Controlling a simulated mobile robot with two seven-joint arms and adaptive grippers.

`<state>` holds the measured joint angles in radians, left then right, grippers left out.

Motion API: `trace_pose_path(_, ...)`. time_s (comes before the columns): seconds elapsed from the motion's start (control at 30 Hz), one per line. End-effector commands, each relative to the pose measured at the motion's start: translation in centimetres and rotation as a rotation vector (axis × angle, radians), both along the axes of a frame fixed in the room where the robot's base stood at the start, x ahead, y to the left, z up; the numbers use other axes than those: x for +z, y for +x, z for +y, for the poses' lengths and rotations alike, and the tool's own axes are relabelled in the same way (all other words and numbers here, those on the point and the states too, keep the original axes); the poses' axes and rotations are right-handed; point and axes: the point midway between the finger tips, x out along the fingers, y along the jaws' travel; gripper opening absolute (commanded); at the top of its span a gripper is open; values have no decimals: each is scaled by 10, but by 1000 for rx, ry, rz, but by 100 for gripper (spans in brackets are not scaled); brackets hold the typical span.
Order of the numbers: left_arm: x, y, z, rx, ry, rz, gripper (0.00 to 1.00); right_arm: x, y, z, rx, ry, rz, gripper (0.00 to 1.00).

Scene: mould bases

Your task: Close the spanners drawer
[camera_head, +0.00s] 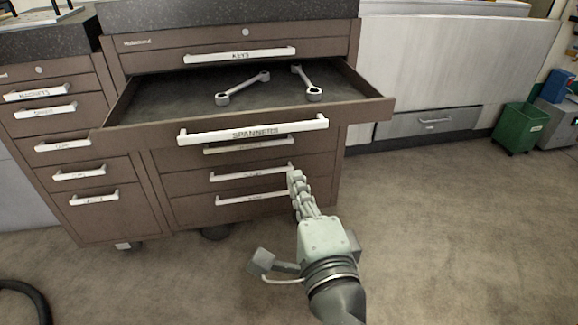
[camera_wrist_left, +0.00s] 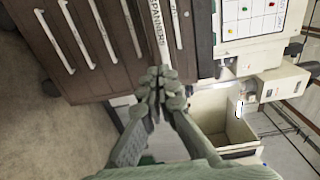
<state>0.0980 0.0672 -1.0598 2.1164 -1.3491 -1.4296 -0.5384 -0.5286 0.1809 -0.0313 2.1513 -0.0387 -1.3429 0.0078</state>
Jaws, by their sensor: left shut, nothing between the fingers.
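The spanners drawer (camera_head: 365,112) is pulled out from the brown tool cabinet, in the middle of the head view. Its white handle (camera_head: 253,130) bears the word SPANNERS. Two spanners lie in it: one on the left (camera_head: 243,88) and one on the right (camera_head: 306,84). In the left wrist view the labelled handle (camera_wrist_left: 159,30) runs just beyond the fingertips. My left gripper (camera_head: 295,178) is shut and empty, in front of the cabinet. In the head view it appears below the right end of the handle. Whether it touches the drawer front I cannot tell. My right gripper is out of view.
The keys drawer (camera_head: 150,47) above is shut, as are the drawers below. A second drawer unit (camera_head: 75,130) stands at the left. A green bin (camera_head: 520,128) stands at the far right. A dark hose (camera_head: 30,292) lies at lower left. The floor at right is clear.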

Motion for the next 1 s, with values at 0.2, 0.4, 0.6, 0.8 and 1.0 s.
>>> trace_pose_path(0.2, 3, 42, 13, 4, 3, -5, 0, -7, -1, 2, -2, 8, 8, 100)
trace_pose_path(0.4, 3, 83, 25, 3, 3, -4, 0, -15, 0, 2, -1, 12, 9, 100)
trace_pose_path(0.6, 2, 111, 32, 1, 2, -3, 0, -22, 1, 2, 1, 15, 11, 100)
trace_pose_path(0.8, 1, 122, 36, 0, 0, -1, 0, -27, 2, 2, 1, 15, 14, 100)
trace_pose_path(1.0, 1, 123, 36, 0, -1, 0, 0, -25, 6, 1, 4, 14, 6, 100)
